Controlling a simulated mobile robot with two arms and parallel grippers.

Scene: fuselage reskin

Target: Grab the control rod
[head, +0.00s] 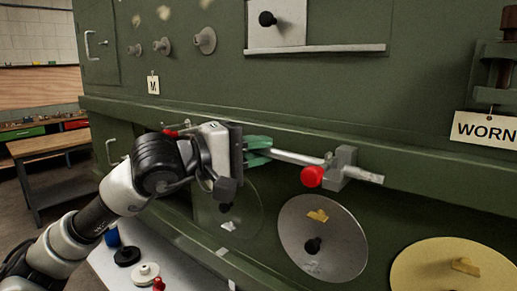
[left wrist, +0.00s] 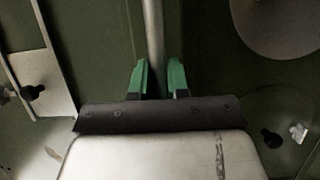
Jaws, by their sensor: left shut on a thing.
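The control rod (head: 296,158) is a silver bar running left to right along the front of the green machine. It passes through a grey block and has a red knob (head: 312,176) below it near the block. My left gripper (head: 258,150) has green fingers and is shut on the rod's left part. In the left wrist view the rod (left wrist: 153,45) runs up from between the green fingers (left wrist: 157,80). The rod's left end is hidden by the gripper. My right gripper is not in view.
The grey block (head: 343,165) stands on the machine's ledge. Round discs, one grey (head: 322,238) and one yellow (head: 452,266), are on the panel below. A "WORN" tag (head: 485,129) hangs at right. A white surface (head: 108,262) with several small knobs lies lower left; a workbench (head: 50,146) stands further back.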

